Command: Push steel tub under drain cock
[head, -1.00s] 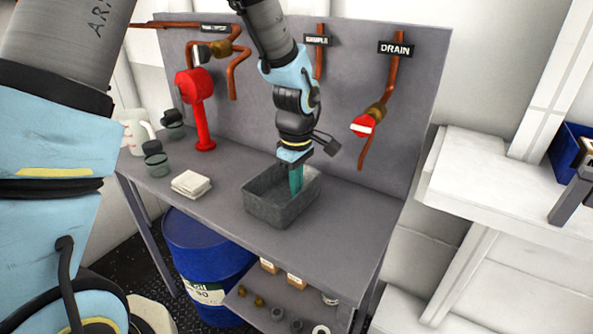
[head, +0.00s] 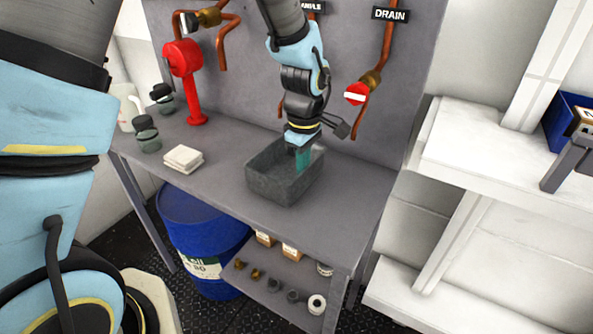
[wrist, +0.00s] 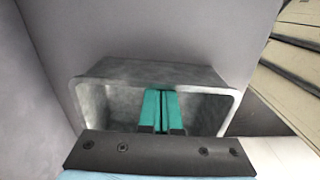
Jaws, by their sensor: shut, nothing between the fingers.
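The grey steel tub (head: 268,187) stands on the workbench, left of and below the drain cock. The drain cock (head: 356,94) has a red and white handle and a brass body on a copper pipe, under the black DRAIN sign (head: 390,14). My gripper (head: 302,160) reaches down into the tub, its teal fingers shut with nothing between them. In the wrist view the closed fingertips (wrist: 161,95) are inside the tub (wrist: 100,100), near its far wall. I cannot tell whether they touch it.
The bench top (head: 225,190) is clear left of the tub and narrow on its right. A stack of white cloths (head: 183,158), dark-lidded jars (head: 147,135) and a red pump-like fitting (head: 190,85) stand further left. A blue drum (head: 203,225) stands below.

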